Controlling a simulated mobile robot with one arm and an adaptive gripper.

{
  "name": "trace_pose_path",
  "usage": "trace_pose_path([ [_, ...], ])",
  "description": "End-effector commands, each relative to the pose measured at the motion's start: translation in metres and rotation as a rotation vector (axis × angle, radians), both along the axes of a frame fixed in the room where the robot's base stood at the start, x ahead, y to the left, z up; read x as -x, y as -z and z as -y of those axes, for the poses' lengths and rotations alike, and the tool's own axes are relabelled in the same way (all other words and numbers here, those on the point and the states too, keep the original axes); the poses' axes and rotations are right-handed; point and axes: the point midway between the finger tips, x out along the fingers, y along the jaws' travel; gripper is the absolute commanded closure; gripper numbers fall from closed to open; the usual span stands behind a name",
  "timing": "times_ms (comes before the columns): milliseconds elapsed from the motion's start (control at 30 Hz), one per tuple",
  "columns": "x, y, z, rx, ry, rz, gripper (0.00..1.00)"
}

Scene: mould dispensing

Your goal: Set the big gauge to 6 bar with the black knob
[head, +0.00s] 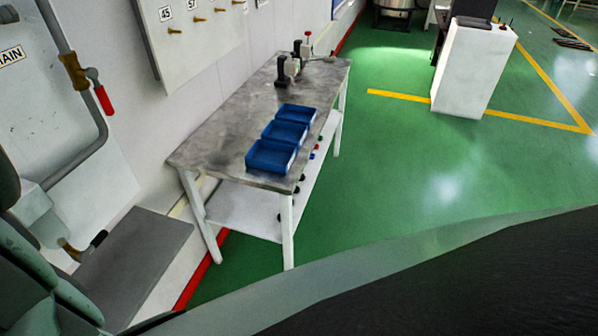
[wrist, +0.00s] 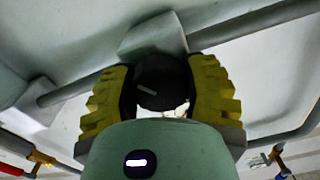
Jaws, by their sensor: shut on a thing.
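In the wrist view, the black knob (wrist: 162,82) sits between the yellow fingers of my gripper (wrist: 160,90). The fingers are shut on it from both sides. A pale pointer mark on the knob runs at a slant, nearly level. Behind the knob is a pale block (wrist: 152,36) on a grey pipe (wrist: 235,28). The big gauge does not show clearly in either view. In the head view, my gripper and the knob are out of sight.
The head view shows a steel workbench (head: 215,140) with blue bins (head: 270,157) along the wall. A pipe with a red-handled valve (head: 104,99) runs at the left, above a grey ledge (head: 135,262). Green floor lies open to the right.

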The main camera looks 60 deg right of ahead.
Motion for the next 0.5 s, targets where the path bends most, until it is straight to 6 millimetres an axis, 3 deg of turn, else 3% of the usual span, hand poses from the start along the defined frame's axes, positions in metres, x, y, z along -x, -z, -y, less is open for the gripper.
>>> trace_pose_path([
  [500, -0.0010, -0.0018, 0.0051, -0.213, 0.012, -0.057, 0.88],
])
